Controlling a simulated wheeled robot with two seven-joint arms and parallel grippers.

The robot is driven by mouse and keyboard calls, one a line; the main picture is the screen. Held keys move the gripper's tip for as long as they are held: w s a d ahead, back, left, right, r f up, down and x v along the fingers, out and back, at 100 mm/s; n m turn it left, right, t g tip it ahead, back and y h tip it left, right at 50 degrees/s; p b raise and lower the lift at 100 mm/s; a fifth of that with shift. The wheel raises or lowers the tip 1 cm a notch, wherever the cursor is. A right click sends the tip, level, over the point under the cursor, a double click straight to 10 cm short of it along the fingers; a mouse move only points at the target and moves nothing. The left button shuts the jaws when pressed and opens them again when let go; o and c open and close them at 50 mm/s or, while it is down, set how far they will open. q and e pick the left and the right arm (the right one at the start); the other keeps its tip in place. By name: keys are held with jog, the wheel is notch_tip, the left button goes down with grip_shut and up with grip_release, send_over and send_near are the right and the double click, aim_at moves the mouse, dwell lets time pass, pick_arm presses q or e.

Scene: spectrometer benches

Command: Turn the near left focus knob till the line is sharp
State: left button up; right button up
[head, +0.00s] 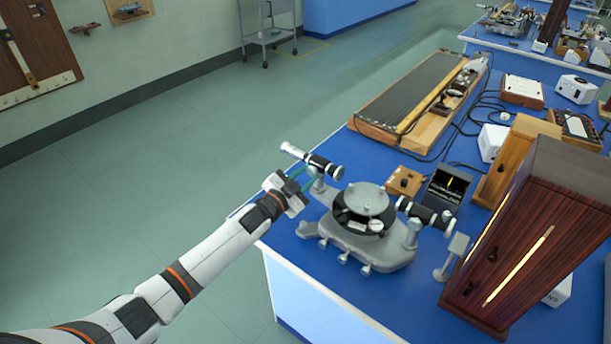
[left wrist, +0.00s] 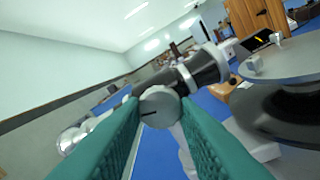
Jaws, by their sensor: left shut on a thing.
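The near left focus knob (left wrist: 160,106) is a grey round knob with a dark line on its face, under the black telescope tube (left wrist: 205,68) in the left wrist view. My left gripper (left wrist: 158,122) has its teal fingers on both sides of the knob, shut on it. In the head view my left gripper (head: 307,181) reaches the left telescope (head: 318,162) of the grey spectrometer (head: 366,234) and hides the knob. A small dark screen (head: 447,187) shows a short yellow line; it is too small to judge its sharpness. My right gripper is not in view.
A second tube (head: 425,213) sits on the spectrometer's right side. A tall dark wooden lamp box (head: 520,240) with a glowing slit stands at the right. A small wooden box (head: 404,182) stands behind the spectrometer. The floor left of the blue bench is clear.

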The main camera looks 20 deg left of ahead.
pick_arm(q)
jog(key=shift+f, duration=0.1)
dwell(0.3)
jog(key=o, duration=1)
jog(key=shift+s, duration=0.1)
jog(key=shift+b+v, duration=1.05)
jog(key=shift+v, duration=4.85)
